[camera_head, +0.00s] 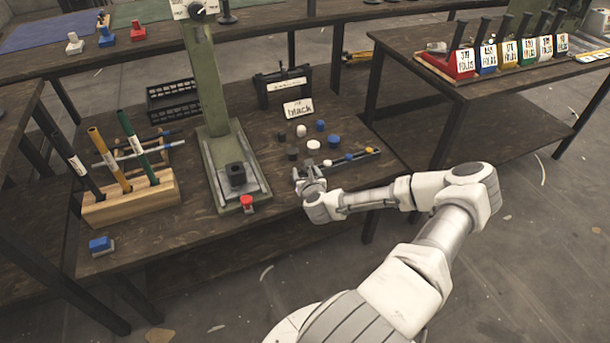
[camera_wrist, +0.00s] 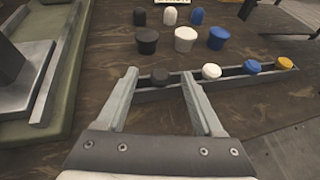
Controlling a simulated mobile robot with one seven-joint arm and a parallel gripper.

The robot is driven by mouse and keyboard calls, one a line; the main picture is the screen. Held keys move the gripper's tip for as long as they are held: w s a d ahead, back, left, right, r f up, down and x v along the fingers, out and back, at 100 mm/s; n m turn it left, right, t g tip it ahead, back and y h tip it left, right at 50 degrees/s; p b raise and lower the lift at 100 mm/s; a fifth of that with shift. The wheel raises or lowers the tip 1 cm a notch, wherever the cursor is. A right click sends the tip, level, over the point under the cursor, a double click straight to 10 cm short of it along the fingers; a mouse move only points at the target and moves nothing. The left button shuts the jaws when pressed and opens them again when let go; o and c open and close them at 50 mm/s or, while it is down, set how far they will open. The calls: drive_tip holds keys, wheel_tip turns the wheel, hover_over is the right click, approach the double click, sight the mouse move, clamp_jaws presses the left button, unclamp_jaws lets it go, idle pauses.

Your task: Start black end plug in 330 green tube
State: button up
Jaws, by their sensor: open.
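The green tube (camera_head: 137,148) leans in a wooden rack at the left, with a white label too small to read. Its upper end looks open. A black end plug (camera_wrist: 160,76) sits in a narrow dark rail, between and slightly beyond the fingertips of my gripper (camera_wrist: 159,82). My gripper is open and empty, its fingers to either side of that plug, and I cannot tell whether they touch it. A larger black plug (camera_wrist: 147,42) and a small black plug (camera_wrist: 140,18) stand behind. In the head view my gripper (camera_head: 308,176) is low over the table's right part.
The rail (camera_wrist: 230,80) also holds white, blue and yellow plugs. A "black" card (camera_head: 298,108) stands behind the loose plugs. The green press (camera_head: 205,75), with a red button (camera_head: 247,202), stands between plugs and rack (camera_head: 130,203). A blue button (camera_head: 99,244) is at front left.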

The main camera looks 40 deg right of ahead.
drive_tip(key=shift+x, duration=0.8)
clamp_jaws()
drive_tip(key=shift+r, duration=0.15)
